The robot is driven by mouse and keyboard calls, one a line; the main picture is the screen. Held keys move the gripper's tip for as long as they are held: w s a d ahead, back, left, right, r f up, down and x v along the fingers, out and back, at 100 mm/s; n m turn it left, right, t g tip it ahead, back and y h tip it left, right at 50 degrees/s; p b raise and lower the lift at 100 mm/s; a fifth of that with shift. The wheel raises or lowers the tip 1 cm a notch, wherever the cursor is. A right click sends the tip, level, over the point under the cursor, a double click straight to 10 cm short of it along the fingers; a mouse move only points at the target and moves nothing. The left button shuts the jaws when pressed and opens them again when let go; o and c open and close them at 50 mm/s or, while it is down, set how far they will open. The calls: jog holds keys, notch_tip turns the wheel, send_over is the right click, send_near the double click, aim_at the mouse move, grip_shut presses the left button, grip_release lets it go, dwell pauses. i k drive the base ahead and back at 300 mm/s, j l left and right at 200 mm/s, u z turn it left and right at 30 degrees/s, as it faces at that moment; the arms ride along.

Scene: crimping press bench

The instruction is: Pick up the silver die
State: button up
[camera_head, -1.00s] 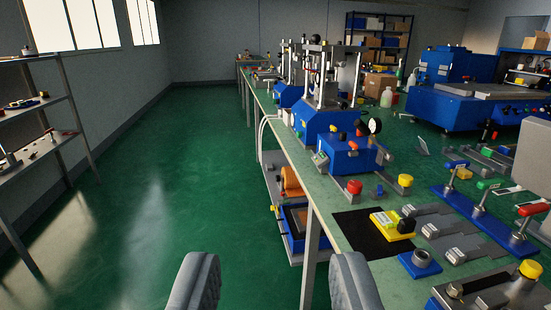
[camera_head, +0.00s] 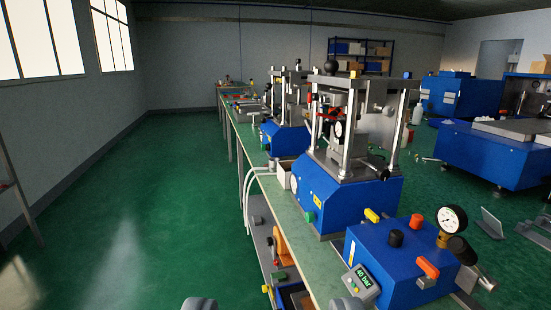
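I cannot make out a silver die in this view. My gripper (camera_head: 273,304) shows only as two grey fingertips at the bottom edge. The nearest press (camera_head: 345,195) has a blue base and silver columns and stands on the green bench top (camera_head: 290,232). Small parts between its columns are too dim to name.
A blue pump box (camera_head: 385,270) with a gauge (camera_head: 452,220) stands at the front right. Another press (camera_head: 285,137) is farther back. An orange part (camera_head: 286,252) sits on the lower shelf. The green floor (camera_head: 170,190) on the left is clear.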

aim_at(273, 161)
jog(key=i+j+z, duration=0.35)
jog(key=j, duration=0.35)
jog(key=i+j+z, duration=0.15)
jog(key=i+j, duration=0.15)
jog(key=i+j+z, duration=0.5)
jog(key=i+j, duration=0.2)
jog(key=j, duration=0.2)
jog(key=i+j+z, duration=0.25)
jog(key=j, duration=0.25)
